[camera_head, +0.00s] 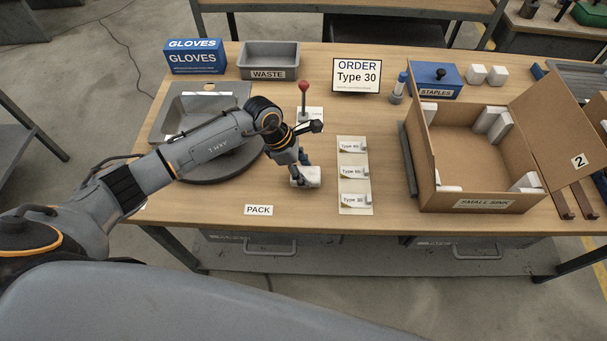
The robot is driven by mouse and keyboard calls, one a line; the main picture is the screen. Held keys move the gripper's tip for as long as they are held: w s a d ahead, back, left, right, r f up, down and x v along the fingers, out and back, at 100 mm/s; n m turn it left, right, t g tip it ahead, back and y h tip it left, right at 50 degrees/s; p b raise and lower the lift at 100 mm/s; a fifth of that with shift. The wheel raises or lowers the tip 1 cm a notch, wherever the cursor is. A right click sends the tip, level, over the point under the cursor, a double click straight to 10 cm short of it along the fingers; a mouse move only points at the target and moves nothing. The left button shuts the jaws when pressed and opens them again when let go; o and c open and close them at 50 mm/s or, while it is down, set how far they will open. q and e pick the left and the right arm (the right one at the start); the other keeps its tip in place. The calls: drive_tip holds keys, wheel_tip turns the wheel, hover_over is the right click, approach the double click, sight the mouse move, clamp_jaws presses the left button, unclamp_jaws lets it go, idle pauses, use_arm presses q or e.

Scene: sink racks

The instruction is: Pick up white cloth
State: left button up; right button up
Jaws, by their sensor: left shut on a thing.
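The white cloth (308,177) is a small white folded bundle over the wooden table, left of the label strip. My left gripper (300,172) reaches down onto it from above and is shut on it. The gripper and wrist hide part of the cloth's back edge. I cannot tell whether the cloth still touches the table top. My right gripper is not in view.
A grey sink (180,103) on a dark round base stands under my left arm. A label strip (354,205) lies just right of the cloth. An open cardboard box (430,160) stands at the right. A waste bin (268,58) and gloves box (195,57) stand behind.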

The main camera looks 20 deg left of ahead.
use_arm(q)
drive_tip(key=w+a+r+b, duration=0.6)
drive_tip(key=a+r, duration=0.4)
drive_tip(key=a, duration=0.2)
drive_tip(key=shift+w+a+r, duration=0.15)
drive_tip(key=shift+w+r, duration=0.2)
drive_tip(key=shift+r, duration=0.05)
